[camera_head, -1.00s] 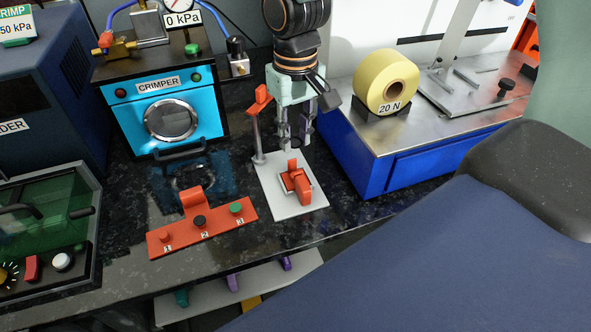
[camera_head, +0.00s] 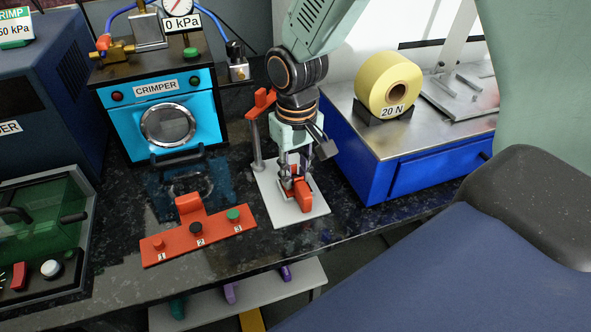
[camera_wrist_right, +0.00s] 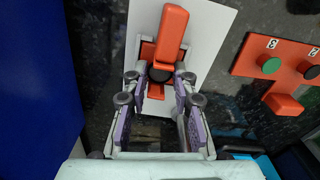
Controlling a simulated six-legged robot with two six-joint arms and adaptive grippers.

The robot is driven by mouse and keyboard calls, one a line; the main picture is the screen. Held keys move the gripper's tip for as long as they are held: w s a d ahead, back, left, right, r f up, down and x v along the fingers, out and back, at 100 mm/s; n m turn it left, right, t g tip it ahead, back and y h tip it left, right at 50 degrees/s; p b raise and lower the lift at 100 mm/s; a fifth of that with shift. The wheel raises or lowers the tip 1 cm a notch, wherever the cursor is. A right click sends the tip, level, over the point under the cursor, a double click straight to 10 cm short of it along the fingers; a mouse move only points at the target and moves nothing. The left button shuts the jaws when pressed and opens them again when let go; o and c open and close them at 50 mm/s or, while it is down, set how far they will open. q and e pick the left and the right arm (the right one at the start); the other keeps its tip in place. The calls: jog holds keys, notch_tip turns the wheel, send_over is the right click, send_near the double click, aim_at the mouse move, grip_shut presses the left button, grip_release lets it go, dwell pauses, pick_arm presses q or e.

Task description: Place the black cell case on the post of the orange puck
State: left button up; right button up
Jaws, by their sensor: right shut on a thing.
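My right gripper (camera_head: 290,184) points down over the white plate (camera_head: 311,211). In the right wrist view its purple-padded fingers (camera_wrist_right: 158,85) are closed around a dark round piece, the black cell case (camera_wrist_right: 158,74). Orange parts on the plate sit right at the fingertips: a raised orange block (camera_head: 303,193), also in the right wrist view (camera_wrist_right: 172,32), and a smaller orange piece (camera_wrist_right: 153,91) just beneath the case. I cannot make out the post, or whether the case touches it. My left gripper is not in view.
An orange post arm (camera_head: 260,103) stands at the plate's back left. The orange strip (camera_head: 198,238) with buttons 1, 2, 3 lies to the left. The blue crimper (camera_head: 165,118) is behind. A blue bench (camera_head: 400,170) with a yellow roll (camera_head: 385,84) is close on the right.

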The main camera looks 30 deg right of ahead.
jog(key=shift+f, duration=0.15)
jog(key=o, duration=0.7)
jog(key=shift+w, duration=0.1)
notch_tip(320, 180, up, 12)
jog(key=p, duration=0.3)
jog(key=shift+r+p, duration=0.25)
jog(key=shift+p, duration=0.15)
jog(key=shift+d, duration=0.1)
